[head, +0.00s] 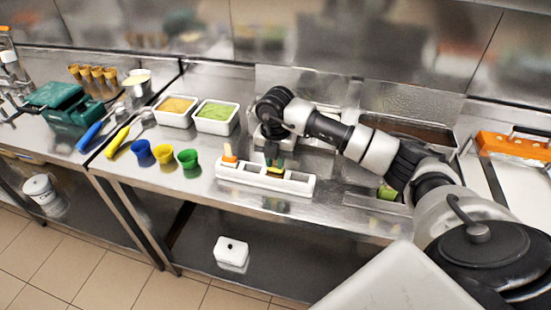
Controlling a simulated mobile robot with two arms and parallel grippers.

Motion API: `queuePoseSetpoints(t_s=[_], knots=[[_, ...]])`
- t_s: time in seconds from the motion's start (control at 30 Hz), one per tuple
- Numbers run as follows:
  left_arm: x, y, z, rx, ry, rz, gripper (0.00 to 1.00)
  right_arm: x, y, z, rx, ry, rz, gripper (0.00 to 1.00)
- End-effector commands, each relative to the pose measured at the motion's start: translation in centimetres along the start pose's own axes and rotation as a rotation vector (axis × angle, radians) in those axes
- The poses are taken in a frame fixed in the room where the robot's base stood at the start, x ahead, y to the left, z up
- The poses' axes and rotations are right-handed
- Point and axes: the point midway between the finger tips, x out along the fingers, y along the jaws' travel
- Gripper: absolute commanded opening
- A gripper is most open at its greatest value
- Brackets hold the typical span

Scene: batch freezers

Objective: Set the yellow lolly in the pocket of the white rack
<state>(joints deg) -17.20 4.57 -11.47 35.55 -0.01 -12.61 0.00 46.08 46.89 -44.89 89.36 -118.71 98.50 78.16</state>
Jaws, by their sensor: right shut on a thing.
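The white rack (294,185) is a long block with pockets, lying near the front edge of the steel counter. An orange lolly (229,153) stands upright in its left end. My right gripper (273,160) reaches down over the middle of the rack and is shut on the yellow lolly (276,171). Only a small yellow part shows below the dark fingers. It is at or just above a middle pocket; I cannot tell whether it touches the rack. The right part of the rack looks empty. My left gripper is not in view.
Blue (142,152), yellow (164,156) and green (188,159) cups stand left of the rack. Behind them are white tubs with orange (176,109) and green (215,117) contents. An orange-handled tool (513,146) lies far right. Steel wells are behind my right arm.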

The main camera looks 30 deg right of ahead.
Motion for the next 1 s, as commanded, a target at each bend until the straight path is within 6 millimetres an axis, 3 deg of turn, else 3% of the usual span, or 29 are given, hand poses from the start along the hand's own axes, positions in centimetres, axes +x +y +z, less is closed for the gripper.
queuePoseSetpoints(t_s=[0.2,0.23,0.4,0.77,1.0], knots=[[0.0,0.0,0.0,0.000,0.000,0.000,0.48,0.0,0.0,0.0,0.000,0.000,0.000,0.00],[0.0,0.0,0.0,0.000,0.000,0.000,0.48,0.0,0.0,0.0,0.000,0.000,0.000,0.22],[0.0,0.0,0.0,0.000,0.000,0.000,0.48,0.0,0.0,0.0,0.000,0.000,0.000,0.48],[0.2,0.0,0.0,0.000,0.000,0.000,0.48,-0.5,0.0,0.0,0.000,-0.001,0.002,0.48],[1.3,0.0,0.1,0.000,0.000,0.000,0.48,-4.6,0.1,0.1,0.000,-0.005,0.006,0.48]])
